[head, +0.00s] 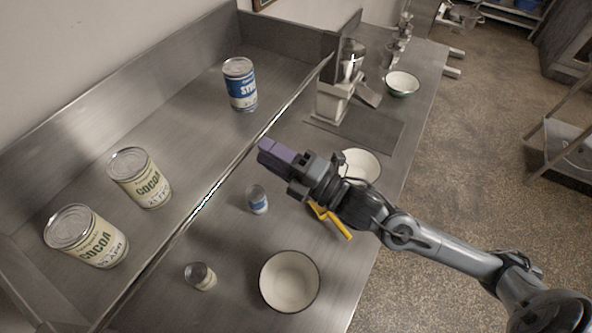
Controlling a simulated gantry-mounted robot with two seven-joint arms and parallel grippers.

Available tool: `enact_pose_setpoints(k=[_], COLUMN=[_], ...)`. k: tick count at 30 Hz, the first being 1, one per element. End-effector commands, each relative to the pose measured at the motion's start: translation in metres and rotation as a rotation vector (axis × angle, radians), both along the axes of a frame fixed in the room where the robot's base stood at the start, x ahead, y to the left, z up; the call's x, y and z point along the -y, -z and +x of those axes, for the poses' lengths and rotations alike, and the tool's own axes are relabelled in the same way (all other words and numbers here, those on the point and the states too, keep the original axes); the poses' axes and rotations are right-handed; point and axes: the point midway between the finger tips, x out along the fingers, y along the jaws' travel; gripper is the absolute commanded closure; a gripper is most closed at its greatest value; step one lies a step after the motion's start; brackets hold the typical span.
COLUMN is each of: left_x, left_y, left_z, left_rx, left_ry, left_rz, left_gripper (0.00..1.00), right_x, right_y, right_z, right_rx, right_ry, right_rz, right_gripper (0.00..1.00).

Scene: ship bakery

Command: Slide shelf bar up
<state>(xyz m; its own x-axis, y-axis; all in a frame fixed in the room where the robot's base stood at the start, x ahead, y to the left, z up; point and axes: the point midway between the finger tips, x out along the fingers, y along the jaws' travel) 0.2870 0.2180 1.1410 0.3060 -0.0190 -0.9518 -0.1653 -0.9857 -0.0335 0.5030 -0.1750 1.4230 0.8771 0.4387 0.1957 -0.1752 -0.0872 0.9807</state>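The shelf bar (208,197) is a thin bright metal rail along the front edge of the raised steel shelf (185,125). It runs slantwise from lower left to upper right. My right gripper (268,152) has purple fingers and reaches in from the right, with its tips pointing at the bar near the middle of its length. The fingertips overlap or lie very close to the bar in this view; I cannot tell whether they touch it. The fingers look like one block, so their opening is hidden. My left gripper is not in view.
On the shelf stand two cocoa cans (140,178) (87,236) and a blue syrup can (240,84). Below are small cans (257,199) (200,276), a white bowl (290,281), a yellow-handled tool (332,222), a bowl partly behind my arm (362,164) and a scale-like machine (338,98).

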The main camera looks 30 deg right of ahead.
Motion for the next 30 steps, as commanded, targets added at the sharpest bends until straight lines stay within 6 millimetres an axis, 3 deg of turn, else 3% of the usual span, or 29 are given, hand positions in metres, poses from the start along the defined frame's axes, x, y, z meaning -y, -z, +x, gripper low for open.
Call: enact_pose_setpoints(k=[6, 12, 30], left_x=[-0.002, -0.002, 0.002], left_y=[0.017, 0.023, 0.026], left_z=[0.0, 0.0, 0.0], left_rx=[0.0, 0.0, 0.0], left_ry=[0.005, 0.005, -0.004], left_rz=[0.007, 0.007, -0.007], left_gripper=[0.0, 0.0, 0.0], right_x=[0.015, 0.024, 0.028], right_y=[0.011, 0.012, 0.011], right_z=[-0.031, -0.047, -0.057], right_rx=[-0.001, 0.0, 0.002], right_ry=[-0.002, 0.0, -0.001], right_rz=[-0.002, 0.001, 0.001], right_gripper=[0.62, 0.62, 0.62])
